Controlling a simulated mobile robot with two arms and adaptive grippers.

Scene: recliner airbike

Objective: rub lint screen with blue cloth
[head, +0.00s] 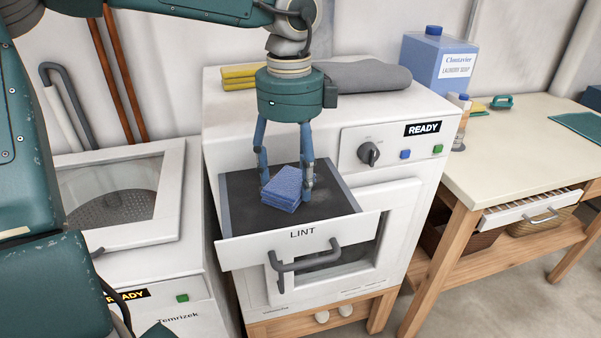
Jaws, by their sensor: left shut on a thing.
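The blue cloth (284,189), a folded pad, is between the fingers of my left gripper (287,192), which is shut on it. The gripper points down into the pulled-out drawer marked LINT (300,238) at the front of the dryer. The dark lint screen (240,212) fills the inside of that drawer. The cloth is on or just above the screen, near its middle; I cannot tell whether they touch. A paler grey patch (324,200) shows on the screen right of the cloth. My right gripper is not in view.
The white dryer (385,112) carries folded yellow cloths (240,76) and a grey folded cloth (362,75) on top. A washer (125,195) stands at left. The drawer handle (305,262) sticks out in front.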

